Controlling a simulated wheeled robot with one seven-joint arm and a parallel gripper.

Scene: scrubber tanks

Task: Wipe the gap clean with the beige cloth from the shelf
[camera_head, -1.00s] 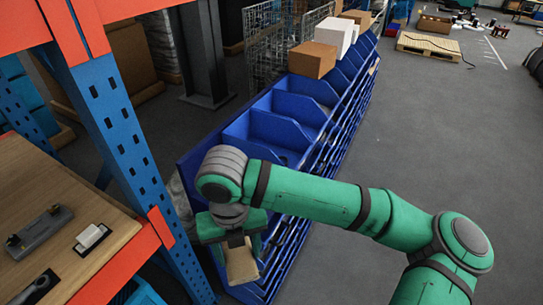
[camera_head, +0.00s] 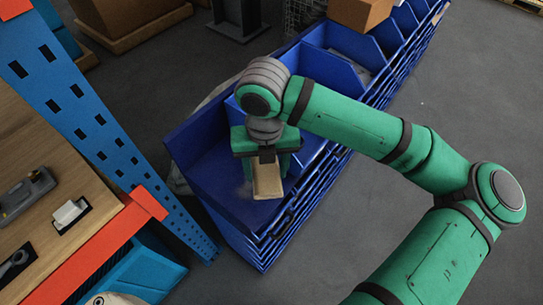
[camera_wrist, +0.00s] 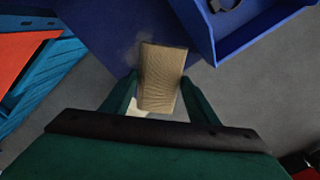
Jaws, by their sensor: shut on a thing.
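The beige cloth (camera_head: 268,181) is a folded, block-like pad. My gripper (camera_head: 266,160) is shut on it and points down, with the cloth sticking out below the fingers. In the wrist view the cloth (camera_wrist: 163,68) sits between my two green fingers (camera_wrist: 160,85). It is over the bare blue gap (camera_head: 213,180) at the near end of the bin rack. A faint grey-brown smudge (camera_wrist: 127,50) shows on the blue surface beside the cloth. I cannot tell whether the cloth touches the surface. My gripper hides part of the gap.
Blue bins (camera_head: 333,68) continue along the rack behind my gripper, with a cardboard box (camera_head: 360,12) on top. The orange and blue shelf (camera_head: 75,100) stands close on the left, with a wooden board (camera_head: 45,150) holding small tools. Grey floor is open at right.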

